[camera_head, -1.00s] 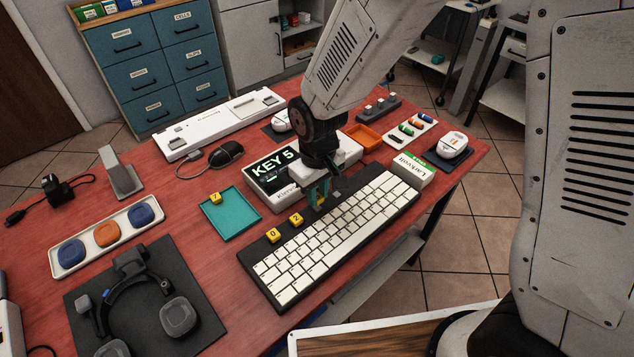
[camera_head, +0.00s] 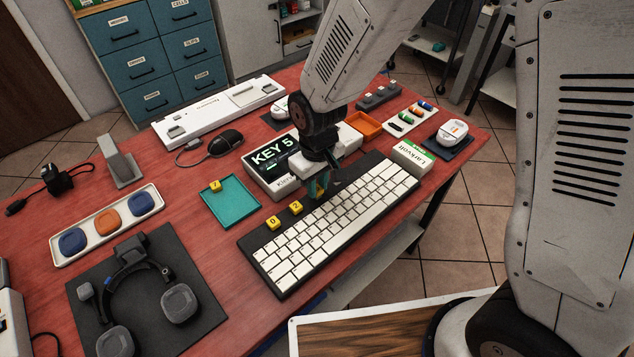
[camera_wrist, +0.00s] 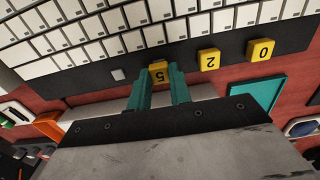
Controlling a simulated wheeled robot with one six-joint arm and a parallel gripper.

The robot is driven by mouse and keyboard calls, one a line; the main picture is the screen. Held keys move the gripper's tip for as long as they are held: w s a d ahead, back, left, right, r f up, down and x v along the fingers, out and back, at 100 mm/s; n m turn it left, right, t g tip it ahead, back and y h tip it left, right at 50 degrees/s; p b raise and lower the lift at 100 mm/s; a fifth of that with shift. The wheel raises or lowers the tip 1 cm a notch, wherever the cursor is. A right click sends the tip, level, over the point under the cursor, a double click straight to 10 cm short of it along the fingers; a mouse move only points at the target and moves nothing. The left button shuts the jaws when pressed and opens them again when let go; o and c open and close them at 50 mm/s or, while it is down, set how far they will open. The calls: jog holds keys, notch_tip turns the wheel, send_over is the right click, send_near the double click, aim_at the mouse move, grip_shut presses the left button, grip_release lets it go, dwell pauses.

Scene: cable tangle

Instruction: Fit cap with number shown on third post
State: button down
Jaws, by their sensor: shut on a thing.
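My gripper (camera_head: 318,190) is shut on a yellow cap marked 5 (camera_wrist: 158,74), at the back edge of the dark keyboard (camera_head: 330,225). The cap is in line with the yellow cap 2 (camera_head: 295,208) and cap 0 (camera_head: 272,223), which sit on the same strip. Cap 5 is third in that row from cap 0. I cannot tell whether it is seated on its post or just above it; the fingers hide its base. A small pale post (camera_wrist: 118,74) stands bare beyond it. The display box (camera_head: 272,158) reads KEY 5.
A teal tray (camera_head: 232,207) holds another yellow cap (camera_head: 215,186). The display box stands close behind my gripper. An orange tray (camera_head: 362,124) and a white and green box (camera_head: 412,155) are at the right. A headset (camera_head: 140,285) lies on a dark mat at the front left.

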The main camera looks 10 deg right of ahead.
jog(key=shift+f, duration=0.6)
dwell(1.0)
jog(key=c, duration=1.2)
grip_release()
jog(key=shift+r, duration=2.5)
